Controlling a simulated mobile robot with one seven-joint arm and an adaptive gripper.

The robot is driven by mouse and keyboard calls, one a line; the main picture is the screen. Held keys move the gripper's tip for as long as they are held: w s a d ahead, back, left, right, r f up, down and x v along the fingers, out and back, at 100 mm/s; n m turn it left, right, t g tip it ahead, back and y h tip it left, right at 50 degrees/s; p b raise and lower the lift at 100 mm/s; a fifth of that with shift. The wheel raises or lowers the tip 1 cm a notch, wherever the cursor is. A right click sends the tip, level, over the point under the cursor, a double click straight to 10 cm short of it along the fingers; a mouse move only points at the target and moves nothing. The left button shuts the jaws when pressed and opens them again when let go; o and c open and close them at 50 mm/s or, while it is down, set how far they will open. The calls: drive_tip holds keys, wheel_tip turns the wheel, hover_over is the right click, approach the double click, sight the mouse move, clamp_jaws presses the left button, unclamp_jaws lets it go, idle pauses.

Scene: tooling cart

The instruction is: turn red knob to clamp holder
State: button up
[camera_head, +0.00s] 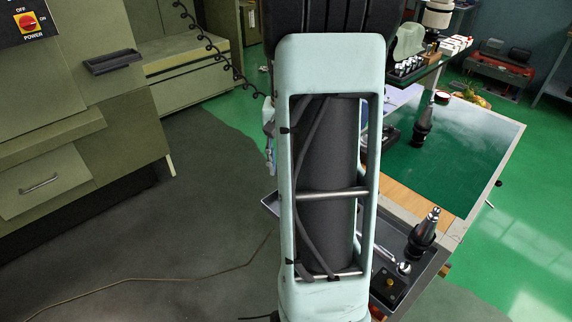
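A red rotary knob (27,21) sits on a black panel marked OFF, ON and POWER at the upper left. No other red knob is clear to see. One dark tapered tool holder (423,128) stands upright on the green-topped table. Another tool holder (424,236) stands, slightly tilted in the picture, in the dark tray of the cart at the lower right. A small black box with a yellow button (389,283) is in the tray near it. My gripper is not in view. Part of my own body fills the middle and hides what lies behind it.
The green-topped table (470,165) stands at the right, with the dark tray (437,262) below its near edge. An olive machine cabinet (105,130) stands at the left. A coiled black cable (207,45) hangs near it. The dark floor between is mostly clear, with a thin cable across it.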

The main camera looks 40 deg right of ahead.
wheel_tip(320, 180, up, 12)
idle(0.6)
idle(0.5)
